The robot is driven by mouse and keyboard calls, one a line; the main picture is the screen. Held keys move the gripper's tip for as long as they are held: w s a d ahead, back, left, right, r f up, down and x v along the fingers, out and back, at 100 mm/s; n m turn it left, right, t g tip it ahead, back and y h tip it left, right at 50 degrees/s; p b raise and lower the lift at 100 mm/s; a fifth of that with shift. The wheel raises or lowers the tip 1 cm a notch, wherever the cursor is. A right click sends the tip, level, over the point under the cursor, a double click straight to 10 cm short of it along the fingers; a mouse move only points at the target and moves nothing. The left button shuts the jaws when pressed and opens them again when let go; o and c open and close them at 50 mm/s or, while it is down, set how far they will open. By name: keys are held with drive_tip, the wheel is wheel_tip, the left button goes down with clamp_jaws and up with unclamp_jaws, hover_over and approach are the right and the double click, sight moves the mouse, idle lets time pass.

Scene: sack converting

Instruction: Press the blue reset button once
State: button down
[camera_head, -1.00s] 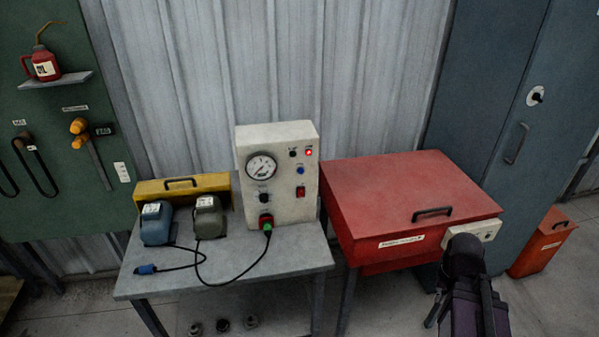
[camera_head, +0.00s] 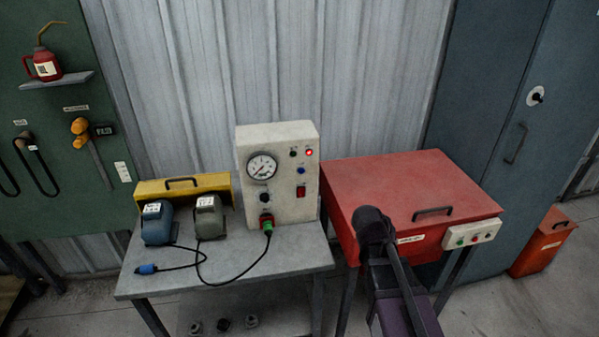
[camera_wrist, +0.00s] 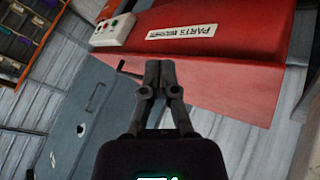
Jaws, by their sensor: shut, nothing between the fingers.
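The blue button (camera_head: 301,170) is small and round, on the upper right of the front of a cream control box (camera_head: 295,208) on the grey bench. A lit red lamp (camera_head: 309,153) is above it and a red switch (camera_head: 300,191) below it. A pressure gauge (camera_head: 261,167) is to its left. My gripper (camera_wrist: 160,64) is shut and empty in the wrist view, with the red parts washer behind it. The blue button does not show in the wrist view. In the head view my arm is in front of the washer, right of the control box, and my fingertips cannot be made out.
The red parts washer (camera_head: 410,190) stands right of the bench (camera_head: 300,258), with a small white button box (camera_head: 472,234) on its front. Two motors (camera_head: 157,222) and a cable lie on the bench left of the control box. A blue-grey cabinet (camera_head: 480,130) stands at right.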

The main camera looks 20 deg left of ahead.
sight(301, 171)
drive_tip(key=a+r+n+t+y, duration=0.1)
drive_tip(key=a+r+t, duration=0.3)
drive_tip(key=a, duration=0.8)
drive_tip(key=a+r+n+t+y, duration=0.1)
drive_tip(key=a+r+t, duration=0.3)
drive_tip(key=a, duration=0.9)
drive_tip(key=shift+w+a+r+n, duration=0.25)
drive_tip(key=shift+r+n, duration=0.15)
drive_tip(key=shift+r, duration=0.1)
drive_tip(key=shift+w, duration=0.1)
drive_tip(key=w+a, duration=0.4)
drive_tip(key=w, duration=0.3)
drive_tip(key=shift+w+a, duration=0.15)
drive_tip(key=shift+a, duration=0.1)
drive_tip(key=shift+w+a, duration=0.1)
drive_tip(key=shift+w, duration=0.05)
drive_tip(key=shift+w+a, duration=0.1)
drive_tip(key=shift+w, duration=0.2)
